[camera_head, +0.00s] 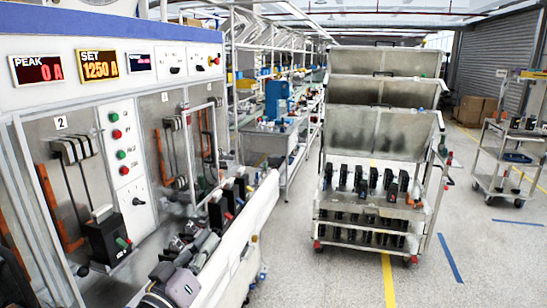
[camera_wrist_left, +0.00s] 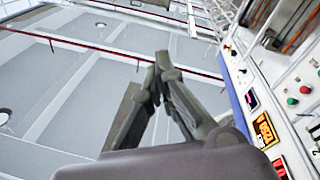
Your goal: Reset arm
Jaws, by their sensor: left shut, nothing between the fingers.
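My left gripper (camera_head: 188,240) is low in the head view, beside the front edge of the test bench, with my grey arm below it. In the left wrist view its dark fingers (camera_wrist_left: 160,62) meet at the tips, with nothing between them. That view looks up past the fingers at the ceiling, with the panel tilted at the right. The test panel (camera_head: 134,150) has a red PEAK display reading 0 A and a yellow SET display (camera_head: 99,65) reading 1250 A. A black breaker (camera_head: 108,240) with a green-tipped handle stands at bay 2. My right gripper is not visible.
Red and green buttons (camera_head: 121,154) sit on the panel's white strip. More dark breakers (camera_head: 217,211) stand farther along the bench. A cart (camera_head: 374,225) with several black devices stands across the aisle. Another trolley (camera_head: 505,190) is at the right. The floor between bench and cart is clear.

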